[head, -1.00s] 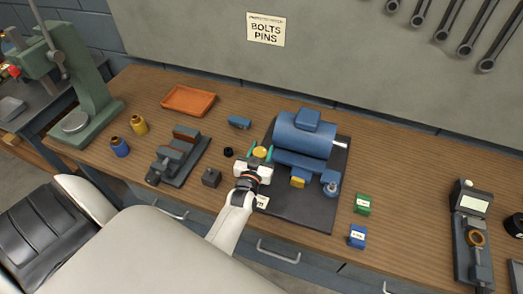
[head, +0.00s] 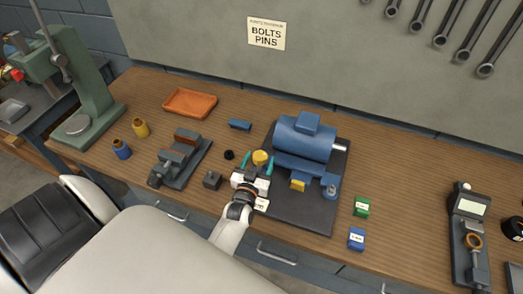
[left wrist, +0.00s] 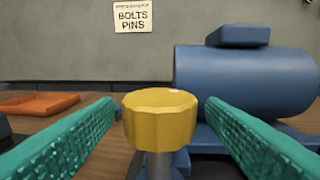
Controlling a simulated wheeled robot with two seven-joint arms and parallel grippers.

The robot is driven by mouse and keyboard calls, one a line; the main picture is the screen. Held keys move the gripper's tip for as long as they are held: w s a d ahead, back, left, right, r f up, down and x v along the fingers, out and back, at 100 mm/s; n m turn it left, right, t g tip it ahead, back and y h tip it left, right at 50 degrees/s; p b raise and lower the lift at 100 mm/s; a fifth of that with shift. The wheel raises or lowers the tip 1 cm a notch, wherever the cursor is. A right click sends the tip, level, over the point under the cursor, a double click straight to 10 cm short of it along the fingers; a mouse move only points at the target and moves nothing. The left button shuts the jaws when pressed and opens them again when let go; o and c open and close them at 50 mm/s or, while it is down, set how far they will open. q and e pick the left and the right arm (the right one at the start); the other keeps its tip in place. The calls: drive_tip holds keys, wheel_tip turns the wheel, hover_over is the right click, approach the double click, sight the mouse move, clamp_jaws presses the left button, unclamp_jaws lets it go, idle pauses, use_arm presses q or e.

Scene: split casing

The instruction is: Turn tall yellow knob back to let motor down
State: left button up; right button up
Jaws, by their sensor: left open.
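The tall yellow knob (head: 261,157) stands upright at the left end of the blue motor (head: 305,137). In the left wrist view the knob (left wrist: 160,118) shows a faceted yellow head on a grey stem. My left gripper (head: 257,163) is open, with one green finger on each side of the knob and a visible gap to each. The motor (left wrist: 245,80) is behind and to the right of the knob there. A lower yellow part (head: 298,184) sits at the motor's front. My right gripper is in neither view.
A black mat (head: 290,211) lies under the motor. A grey vise (head: 180,161), a small dark block (head: 212,180) and a black cap (head: 229,155) are to the left. Green (head: 361,206) and blue (head: 356,239) boxes stand to the right. An orange tray (head: 190,102) is farther back.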

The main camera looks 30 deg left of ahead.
use_arm(q)
drive_tip(key=p+v, duration=0.1)
drive_tip(key=v, duration=0.7)
drive_tip(key=shift+s, duration=0.3)
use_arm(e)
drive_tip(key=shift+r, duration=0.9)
